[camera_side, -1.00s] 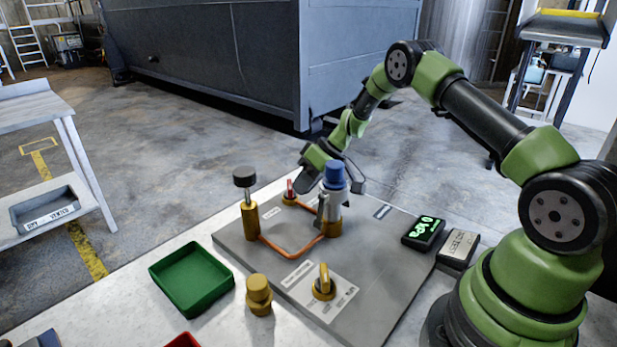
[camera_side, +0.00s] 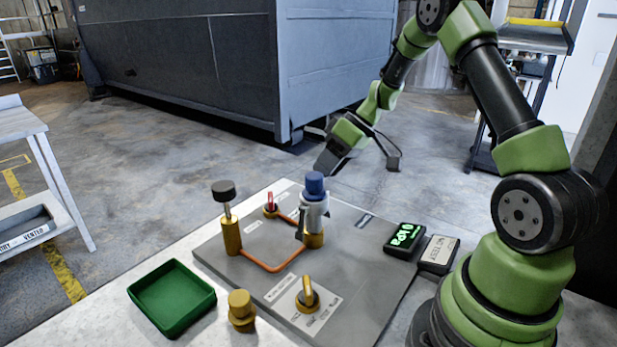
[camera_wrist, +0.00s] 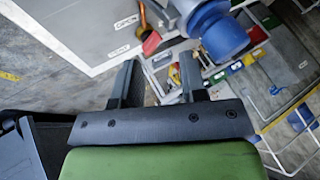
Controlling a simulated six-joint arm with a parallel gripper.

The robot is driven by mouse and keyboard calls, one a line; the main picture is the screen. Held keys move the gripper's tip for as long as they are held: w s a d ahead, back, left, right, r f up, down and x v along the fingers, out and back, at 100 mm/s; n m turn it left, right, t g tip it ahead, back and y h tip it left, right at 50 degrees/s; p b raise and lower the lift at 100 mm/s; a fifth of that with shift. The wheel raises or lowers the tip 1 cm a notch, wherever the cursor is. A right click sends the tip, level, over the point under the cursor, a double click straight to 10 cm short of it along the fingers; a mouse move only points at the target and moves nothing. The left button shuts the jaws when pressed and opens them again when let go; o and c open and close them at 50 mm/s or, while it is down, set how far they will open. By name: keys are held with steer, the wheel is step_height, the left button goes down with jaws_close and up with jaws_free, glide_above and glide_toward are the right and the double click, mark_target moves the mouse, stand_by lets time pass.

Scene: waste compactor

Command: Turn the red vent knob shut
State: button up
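The red vent knob (camera_side: 270,200) stands on a brass base at the back of the grey panel (camera_side: 350,285) in the side view. In the wrist view the red knob (camera_wrist: 151,43) lies beyond my fingertips, near the OPEN and SHUT labels. I cannot tell which label it points at. My gripper (camera_side: 326,168) is up and to the right of the knob, behind the blue-capped valve (camera_side: 315,190). In the wrist view my gripper (camera_wrist: 159,60) has its two fingers apart with nothing between them.
A brass post with a black top (camera_side: 230,225) stands left of the knob. A yellow handle (camera_side: 308,296), a brass fitting (camera_side: 241,308) and a green tray (camera_side: 172,298) are nearer the front. A lit display (camera_side: 404,237) sits at right.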

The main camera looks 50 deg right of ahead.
steer(key=o, duration=0.7)
steer(key=r, duration=0.4)
steer(key=shift+w+r, duration=0.2)
steer(key=shift+r, duration=0.2)
steer(key=shift+c, duration=0.2)
steer(key=n+g+h, duration=0.2)
steer(key=n, duration=0.6)
glide_above(272, 196)
steer(key=s+d, duration=0.3)
step_height(272, 196, down, 5)
steer(key=shift+t, duration=0.3)
steer(key=x, duration=1)
steer(key=shift+f, duration=0.2)
steer(key=shift+h, duration=0.3)
steer(key=shift+c, duration=0.3)
